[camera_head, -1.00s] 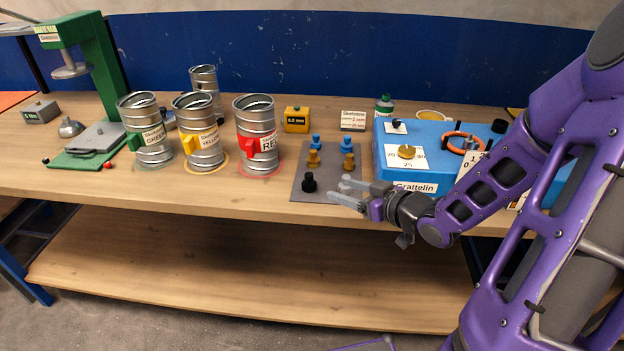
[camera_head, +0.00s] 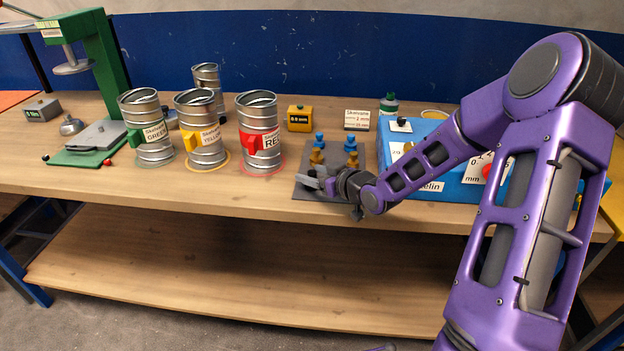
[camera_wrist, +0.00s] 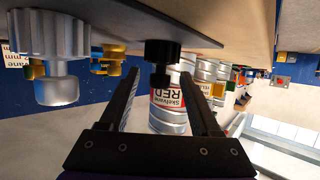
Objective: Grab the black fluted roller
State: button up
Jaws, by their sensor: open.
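The black fluted roller (camera_wrist: 162,52) shows in the wrist view, a dark knob with a narrower stem. It appears between the two finger tips of my gripper (camera_wrist: 161,75), which are spread apart with a gap on each side of it. Whether the roller is fully within the fingers' reach I cannot tell. In the head view my gripper (camera_head: 314,181) is at the front left of the grey mat (camera_head: 335,190), and it hides the black roller there.
A silver fluted roller (camera_wrist: 50,38) stands close beside my gripper in the wrist view. Brass rollers (camera_head: 317,157) and blue rollers (camera_head: 319,140) stand behind on the mat. The red-labelled duct can (camera_head: 258,112) is to the left, the blue box (camera_head: 455,188) to the right.

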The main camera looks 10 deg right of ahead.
jog(key=shift+w+a+f, duration=0.1)
jog(key=shift+w+a, duration=0.05)
jog(key=shift+w, duration=0.15)
grip_shut()
